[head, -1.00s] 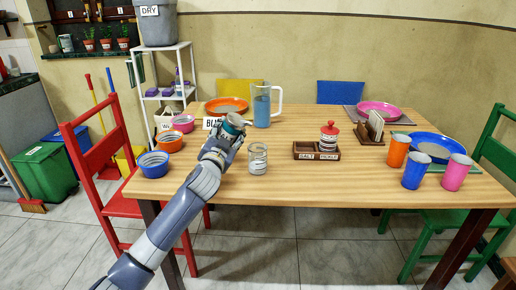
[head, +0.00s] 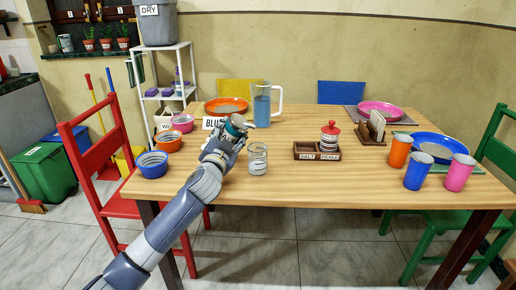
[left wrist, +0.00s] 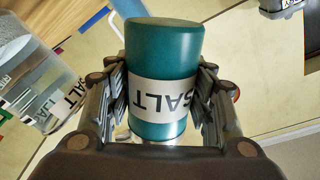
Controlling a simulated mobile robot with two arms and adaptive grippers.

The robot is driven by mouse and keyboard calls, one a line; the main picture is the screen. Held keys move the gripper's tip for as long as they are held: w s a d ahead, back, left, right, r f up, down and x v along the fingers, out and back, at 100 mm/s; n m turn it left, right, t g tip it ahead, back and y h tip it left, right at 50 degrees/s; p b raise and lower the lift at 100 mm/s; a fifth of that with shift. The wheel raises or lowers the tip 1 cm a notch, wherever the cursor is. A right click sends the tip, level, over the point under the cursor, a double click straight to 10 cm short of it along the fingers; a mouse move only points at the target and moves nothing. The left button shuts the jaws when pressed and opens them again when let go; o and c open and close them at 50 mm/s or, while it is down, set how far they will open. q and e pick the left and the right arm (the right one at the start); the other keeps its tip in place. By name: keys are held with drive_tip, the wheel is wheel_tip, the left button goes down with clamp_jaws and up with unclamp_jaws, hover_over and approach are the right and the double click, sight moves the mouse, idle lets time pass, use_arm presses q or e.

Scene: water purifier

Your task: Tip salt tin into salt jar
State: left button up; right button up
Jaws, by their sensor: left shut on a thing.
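The salt tin is a teal cylinder with a white SALT label, clear in the left wrist view (left wrist: 162,65) and small in the head view (head: 236,126). My left gripper (head: 230,134) is shut on its sides, holding it above the table, tilted. The salt jar (head: 258,159) is a clear glass on the table, just right of my gripper. In the left wrist view the jar (left wrist: 38,85) stands at the left, beside the tin and apart from it, its label upside down. My right gripper is not in view.
A wooden caddy (head: 305,152) marked SALT and PICKLE holds a red-lidded pot (head: 329,135) to the right. A pitcher (head: 262,106) stands behind the tin. Bowls (head: 152,164) line the left edge, cups (head: 418,170) the right. The front middle of the table is clear.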

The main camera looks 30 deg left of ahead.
use_arm(q)
drive_tip(key=shift+d+r, duration=0.1)
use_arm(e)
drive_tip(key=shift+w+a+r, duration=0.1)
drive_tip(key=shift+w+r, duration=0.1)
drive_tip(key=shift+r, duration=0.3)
use_arm(q)
drive_tip(key=shift+r+m, duration=0.1)
drive_tip(key=shift+m, duration=0.2)
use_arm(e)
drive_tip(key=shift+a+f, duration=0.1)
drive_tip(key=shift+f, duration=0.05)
use_arm(q)
drive_tip(key=shift+r, duration=0.1)
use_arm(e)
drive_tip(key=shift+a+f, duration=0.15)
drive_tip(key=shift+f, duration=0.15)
use_arm(q)
drive_tip(key=shift+r+m, duration=0.2)
drive_tip(key=shift+m, duration=0.3)
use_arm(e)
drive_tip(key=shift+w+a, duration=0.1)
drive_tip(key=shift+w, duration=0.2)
use_arm(q)
drive_tip(key=shift+d+r+t, duration=0.1)
drive_tip(key=shift+t, duration=0.2)
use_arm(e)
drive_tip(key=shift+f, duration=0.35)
